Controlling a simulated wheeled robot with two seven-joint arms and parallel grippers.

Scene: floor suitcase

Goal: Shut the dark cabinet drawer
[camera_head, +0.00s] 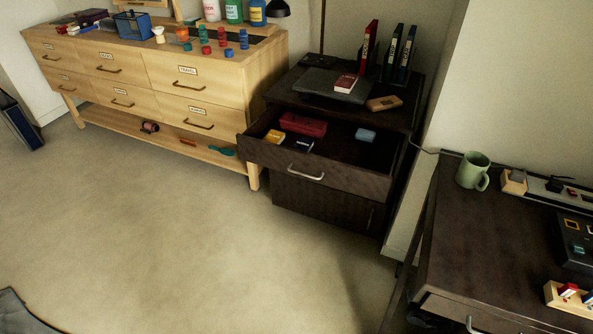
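The dark cabinet (340,211) stands by the back wall, right of the light wood dresser. Its upper drawer (350,181) is pulled out well toward the room, with a pale bar handle (305,173) on its front. Inside the drawer lie a red case (303,124), a yellow box (275,136), a dark box (299,145) and a light blue item (366,135). The lower front of the cabinet looks closed. Neither of my grippers shows in the head view.
The light wood dresser (215,88) with bottles and small items stands left of the cabinet. A dark desk (450,230) with a green mug (472,170) stands at the right. The carpeted floor (200,230) before the drawer is clear. A dark item (20,312) shows at the lower left.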

